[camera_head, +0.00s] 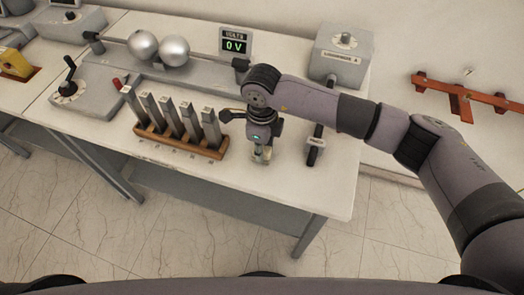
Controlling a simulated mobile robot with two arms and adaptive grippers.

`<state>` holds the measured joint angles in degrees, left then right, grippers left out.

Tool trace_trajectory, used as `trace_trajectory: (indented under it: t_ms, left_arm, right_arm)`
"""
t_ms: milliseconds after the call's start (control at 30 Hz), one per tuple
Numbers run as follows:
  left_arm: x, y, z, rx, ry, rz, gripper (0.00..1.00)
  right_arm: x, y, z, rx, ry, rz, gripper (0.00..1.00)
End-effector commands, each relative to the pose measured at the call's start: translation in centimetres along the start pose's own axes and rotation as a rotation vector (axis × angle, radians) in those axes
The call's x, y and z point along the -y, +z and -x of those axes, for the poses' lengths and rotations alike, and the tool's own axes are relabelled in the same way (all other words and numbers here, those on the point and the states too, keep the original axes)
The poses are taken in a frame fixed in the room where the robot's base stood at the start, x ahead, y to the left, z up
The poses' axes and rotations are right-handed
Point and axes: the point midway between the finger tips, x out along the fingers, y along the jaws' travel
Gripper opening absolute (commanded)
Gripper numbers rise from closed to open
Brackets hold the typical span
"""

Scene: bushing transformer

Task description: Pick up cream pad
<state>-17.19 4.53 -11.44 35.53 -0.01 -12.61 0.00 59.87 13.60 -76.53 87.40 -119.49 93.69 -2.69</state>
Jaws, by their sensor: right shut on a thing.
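My right gripper (262,150) points down over the front part of the white table, just right of the wooden rack. It is shut on a small pale thing, which I take to be the cream pad (262,157). The fingers hide most of it, and I cannot tell whether it touches the table. My left gripper is not in view.
The wooden rack (180,143) holds several upright grey bars close to the left of my right gripper. A black-handled bar (315,146) lies to its right. Two metal spheres (158,47), a volt display reading 0 V (236,43) and a grey box (341,53) stand behind.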

Motion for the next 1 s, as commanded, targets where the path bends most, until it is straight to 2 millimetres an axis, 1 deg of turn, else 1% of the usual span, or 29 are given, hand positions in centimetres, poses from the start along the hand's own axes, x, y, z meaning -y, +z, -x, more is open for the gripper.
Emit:
trace_trajectory:
  t_ms: [267, 367, 467, 567, 667, 800, 900, 1000]
  left_arm:
    - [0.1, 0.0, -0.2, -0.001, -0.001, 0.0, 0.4]
    - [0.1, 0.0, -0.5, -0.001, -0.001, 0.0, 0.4]
    - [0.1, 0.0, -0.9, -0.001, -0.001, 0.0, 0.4]
    - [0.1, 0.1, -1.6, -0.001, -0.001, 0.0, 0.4]
    - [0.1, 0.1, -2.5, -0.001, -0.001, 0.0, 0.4]
    - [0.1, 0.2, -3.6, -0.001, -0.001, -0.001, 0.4]
    - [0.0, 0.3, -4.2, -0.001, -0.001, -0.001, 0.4]
    - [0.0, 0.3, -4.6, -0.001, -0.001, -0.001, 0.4]
  right_arm:
    - [0.1, 0.0, 0.4, 0.001, -0.001, 0.0, 0.0]
    - [0.1, 0.1, 1.2, 0.003, -0.002, -0.001, 0.0]
    - [0.1, 0.1, 2.6, 0.003, -0.004, 0.0, 0.0]
    - [0.2, 0.1, 4.7, 0.005, -0.006, 0.001, 0.0]
    - [0.2, 0.1, 7.5, 0.005, -0.007, 0.001, 0.0]
    - [0.1, 0.1, 11.8, 0.005, -0.007, 0.002, 0.0]
    - [0.1, 0.1, 14.4, 0.003, -0.006, 0.0, 0.0]
    - [0.1, 0.0, 16.6, 0.002, -0.005, 0.0, 0.0]
